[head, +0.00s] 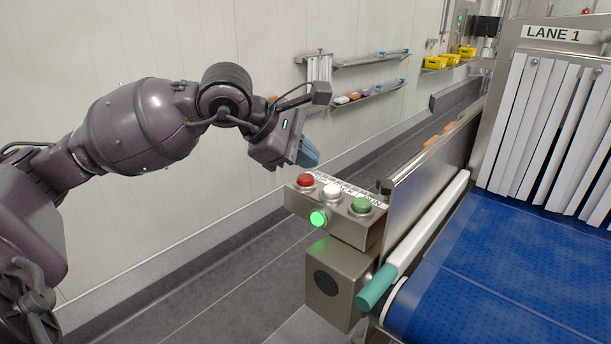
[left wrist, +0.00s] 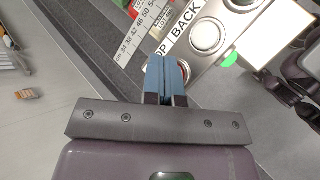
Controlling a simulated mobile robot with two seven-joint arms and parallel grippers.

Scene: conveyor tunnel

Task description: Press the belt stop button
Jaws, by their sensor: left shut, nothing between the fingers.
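The control box (head: 345,222) at the belt's near end carries a red button (head: 305,180), a white button (head: 332,191) and a green button (head: 362,205) on top. A green lamp (head: 319,218) glows on its front. My left gripper (head: 309,154) is shut and empty, its blue fingers above and just behind the red button. In the left wrist view the fingers (left wrist: 165,62) cover most of the red button (left wrist: 185,70), beside a label reading "OP | BACK" (left wrist: 175,34); contact cannot be told. The white button (left wrist: 208,36) is clear. My right gripper is not in view.
The blue belt (head: 490,270) runs under white strip curtains (head: 545,130) marked "LANE 1". A white rail with a teal end (head: 378,288) lies beside the belt, right of the box. Wall shelves (head: 360,95) are behind. Open grey floor (head: 215,280) lies left of the box.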

